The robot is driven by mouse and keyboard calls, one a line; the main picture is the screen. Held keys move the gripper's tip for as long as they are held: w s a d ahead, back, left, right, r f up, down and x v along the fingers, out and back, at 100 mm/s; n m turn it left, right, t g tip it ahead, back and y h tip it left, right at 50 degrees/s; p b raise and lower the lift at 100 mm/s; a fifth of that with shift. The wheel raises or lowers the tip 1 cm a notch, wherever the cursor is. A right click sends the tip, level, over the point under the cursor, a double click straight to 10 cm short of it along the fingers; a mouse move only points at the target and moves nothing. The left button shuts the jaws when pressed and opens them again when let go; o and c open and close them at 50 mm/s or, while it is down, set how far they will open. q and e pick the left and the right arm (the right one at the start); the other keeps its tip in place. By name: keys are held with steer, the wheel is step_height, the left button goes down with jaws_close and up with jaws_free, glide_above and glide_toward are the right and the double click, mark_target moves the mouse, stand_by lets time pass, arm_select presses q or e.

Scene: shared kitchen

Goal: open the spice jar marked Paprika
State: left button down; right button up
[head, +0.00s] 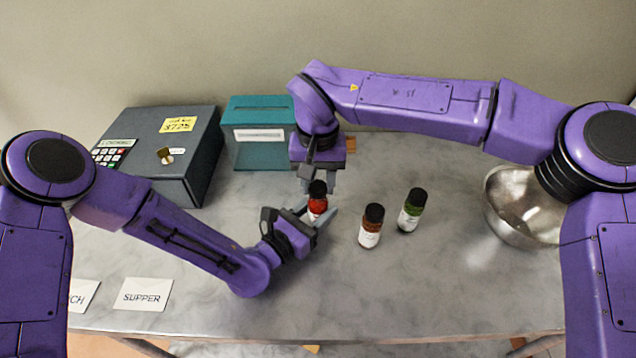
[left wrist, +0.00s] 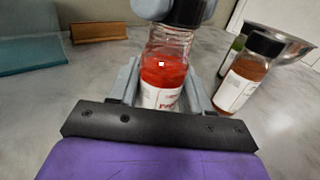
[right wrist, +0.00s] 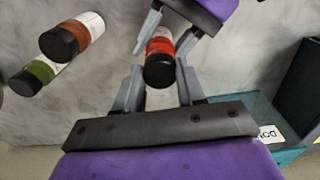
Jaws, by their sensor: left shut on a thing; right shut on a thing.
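A spice jar with red powder (head: 317,205) and a black lid stands on the counter; its label shows only partly in the left wrist view (left wrist: 160,98), too little to read surely. My left gripper (head: 318,221) is shut on the glass body of this jar, low down from the side. My right gripper (head: 315,186) comes from above and is shut on its black lid (right wrist: 160,72). The lid is still on the jar's top. Two other jars stand to the right: one with orange-brown contents (head: 371,228) and one with green contents (head: 411,211).
A dark safe (head: 190,150) with a keypad and a yellow note stands back left, beside a teal box (head: 260,150) with a white label. A metal bowl (head: 515,215) is at right. A SUPPER card (head: 143,294) lies front left. The front middle counter is clear.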

mark_target(318, 186)
steer(key=shift+r, duration=0.45)
steer(key=shift+r, duration=0.1)
steer(key=shift+r, duration=1.9)
arm_select(q)
steer(key=shift+c, duration=2.1)
jaws_free()
